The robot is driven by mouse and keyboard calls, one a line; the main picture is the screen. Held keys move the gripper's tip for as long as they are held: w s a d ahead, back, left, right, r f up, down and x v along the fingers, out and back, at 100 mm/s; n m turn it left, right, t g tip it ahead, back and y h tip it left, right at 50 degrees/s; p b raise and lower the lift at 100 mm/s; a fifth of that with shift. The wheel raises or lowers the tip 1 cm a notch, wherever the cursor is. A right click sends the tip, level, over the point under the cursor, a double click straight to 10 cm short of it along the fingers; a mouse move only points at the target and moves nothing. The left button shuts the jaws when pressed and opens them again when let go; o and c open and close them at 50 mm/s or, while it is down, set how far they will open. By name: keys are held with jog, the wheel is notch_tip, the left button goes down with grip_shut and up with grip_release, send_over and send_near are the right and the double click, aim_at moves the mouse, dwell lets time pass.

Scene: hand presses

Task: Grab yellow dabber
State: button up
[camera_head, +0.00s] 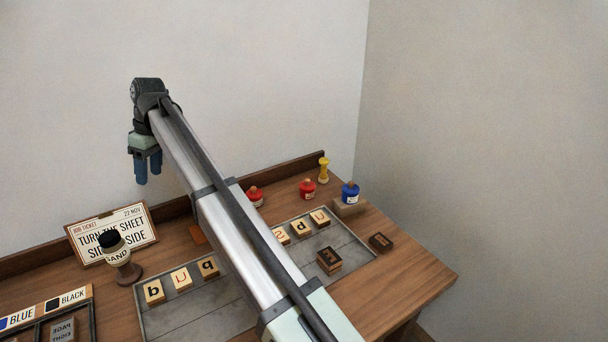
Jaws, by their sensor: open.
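The yellow dabber (323,170) stands upright near the back right of the wooden table, by the back ledge. It is small and narrow at the middle. My gripper (147,168) hangs at the upper left with its blue fingers pointing down, high above the left part of the table. It looks empty, and the gap between its fingers is narrow in this view. My gripper is far to the left of the dabber, apart from it.
A grey tray (205,322) holds letter blocks.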

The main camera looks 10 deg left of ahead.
jog(key=w+d+g+y, duration=0.1)
jog(key=w+d+y, duration=0.5)
jog(key=w+d, duration=1.8)
jog(key=w+d+r+t+y, duration=0.1)
jog(key=w+d+y, duration=0.1)
jog(key=w+d, duration=0.55)
jog(key=w+d+t+y, duration=0.15)
jog(key=w+d, duration=0.25)
jog(key=d, duration=0.7)
jog(key=w+d+r+t+y, duration=0.1)
jog(key=w+d+y, duration=0.2)
jog(key=w+d, duration=0.45)
send_near(324, 174)
jog(key=a, duration=0.3)
jog(key=w+a, duration=0.1)
jog(key=shift+a, duration=0.4)
jog(key=shift+x, duration=2.6)
jog(key=shift+w+r, duration=0.1)
jog(key=shift+r, duration=0.1)
grip_shut()
